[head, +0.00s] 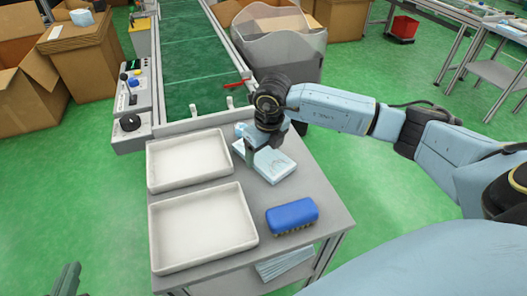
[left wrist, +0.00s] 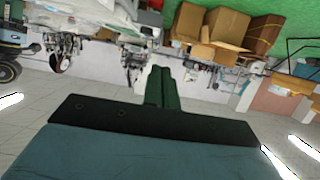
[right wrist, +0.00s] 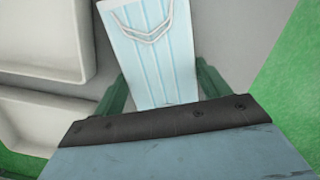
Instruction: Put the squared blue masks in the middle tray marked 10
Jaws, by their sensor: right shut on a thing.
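A pale blue pleated mask with white ear loops (right wrist: 150,50) lies between the fingers of my right gripper (right wrist: 160,92) in the right wrist view. In the head view, my right gripper (head: 250,150) is shut on this pale blue and white mask or stack (head: 270,164) at the table's back right. I cannot tell how many masks it holds. Two empty white trays, a far one (head: 188,160) and a near one (head: 203,226), sit to its left; no number shows on them. My left gripper (head: 67,280) is low at the left, its fingers together and empty in the left wrist view (left wrist: 162,72).
A blue block with a bristly underside (head: 292,214) lies on the grey table (head: 325,205) right of the near tray. More pale blue masks (head: 285,264) lie on the lower shelf. A green conveyor (head: 195,65) and a grey bin (head: 280,50) stand behind.

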